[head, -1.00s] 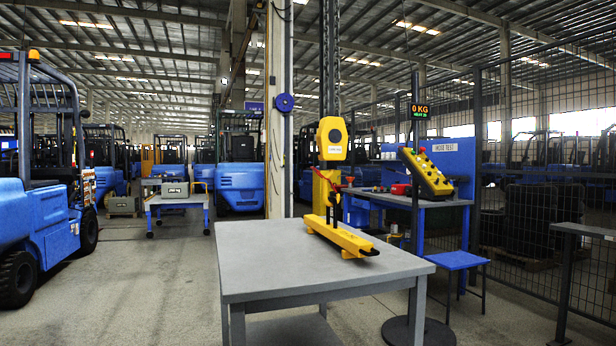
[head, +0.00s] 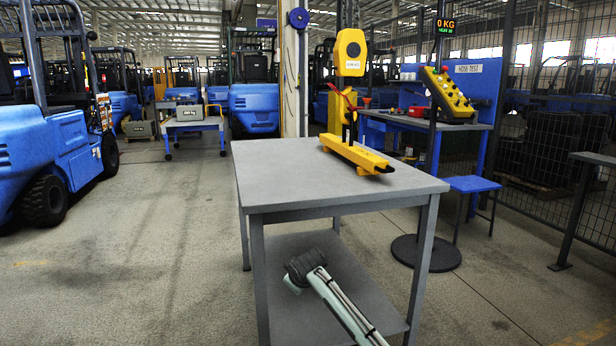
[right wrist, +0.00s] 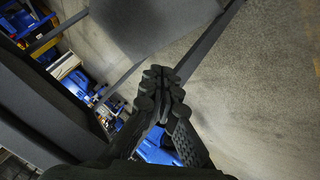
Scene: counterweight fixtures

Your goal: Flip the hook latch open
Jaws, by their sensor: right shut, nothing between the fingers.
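The yellow hoist block (head: 351,52) hangs above the table in the head view. Below it, a small red part (head: 343,97), apparently the hook latch, sits at the top of a yellow lifting beam (head: 357,156). The hook is too small to tell whether the latch is open or shut. The beam rests on the grey table (head: 290,175). My right gripper (head: 300,266) appears low in front of the table, below the tabletop and far from the hook. Its dark fingers are together and empty in the right wrist view (right wrist: 158,88). My left gripper is not in view.
A yellow control pendant (head: 446,94) and a "0 KG" display (head: 445,26) stand on a post with a round base (head: 426,253) right of the table. A blue stool (head: 472,184) is beyond it. Forklifts (head: 50,150) stand at left. The floor left of the table is clear.

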